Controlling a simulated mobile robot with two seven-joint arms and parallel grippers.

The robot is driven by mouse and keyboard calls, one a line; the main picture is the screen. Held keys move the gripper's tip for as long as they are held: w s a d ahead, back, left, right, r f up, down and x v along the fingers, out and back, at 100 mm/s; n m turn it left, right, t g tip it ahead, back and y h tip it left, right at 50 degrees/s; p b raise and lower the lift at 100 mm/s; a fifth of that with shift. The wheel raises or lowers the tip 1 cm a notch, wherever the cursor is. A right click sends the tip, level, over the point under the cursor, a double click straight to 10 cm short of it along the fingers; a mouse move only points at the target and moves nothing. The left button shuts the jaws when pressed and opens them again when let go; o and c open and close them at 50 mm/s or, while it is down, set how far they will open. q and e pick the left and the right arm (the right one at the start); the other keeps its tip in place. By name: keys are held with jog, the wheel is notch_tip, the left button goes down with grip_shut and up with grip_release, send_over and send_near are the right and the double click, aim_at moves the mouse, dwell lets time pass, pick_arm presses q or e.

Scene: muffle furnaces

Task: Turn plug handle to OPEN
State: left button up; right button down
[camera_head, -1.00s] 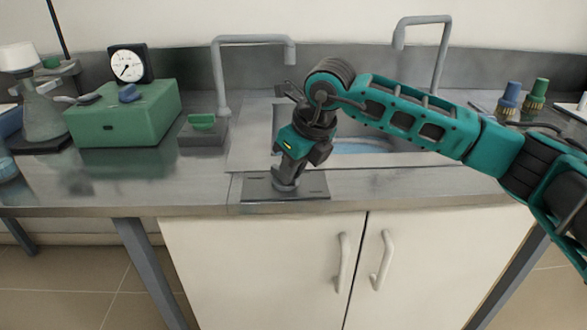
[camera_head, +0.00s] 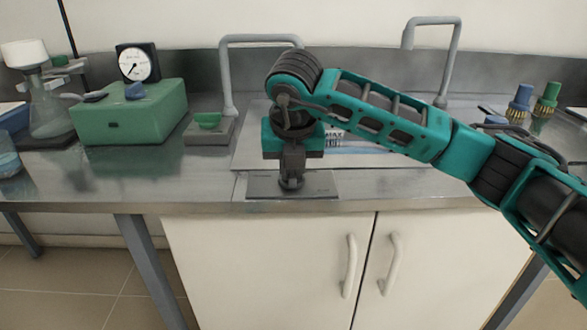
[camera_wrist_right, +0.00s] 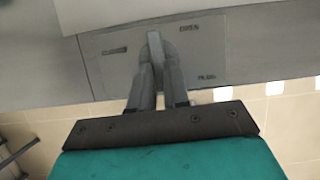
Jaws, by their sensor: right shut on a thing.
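The plug plate (camera_head: 323,188) is a dark grey rectangle at the counter's front edge in the head view. In the right wrist view the plate (camera_wrist_right: 108,72) bears labels that read CLOSED at the left, OPEN at upper right and PLUG at lower right. The grey plug handle (camera_wrist_right: 154,45) is a narrow bar near the plate's middle, between the two labels. My right gripper (camera_head: 291,180) points down over the plate. In the wrist view its fingertips (camera_wrist_right: 158,55) are shut on the handle from both sides. The handle is mostly hidden in the head view. My left gripper is not in view.
A sink with grey taps (camera_head: 226,75) lies behind the plate. A green box (camera_head: 130,115) with a dial gauge (camera_head: 138,63) stands at the left, with a flask (camera_head: 50,115) beside it. Brushes (camera_head: 521,100) stand at the right. White cabinet doors (camera_head: 270,260) are below.

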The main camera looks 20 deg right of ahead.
dwell(0.6)
jog(key=c, duration=1.1)
grip_release()
jog(key=shift+r, duration=0.15)
jog(key=p+v, duration=0.2)
jog(key=v, duration=1)
jog(key=shift+r, duration=0.3)
jog(key=shift+s+a, duration=0.1)
jog(key=shift+a, duration=0.1)
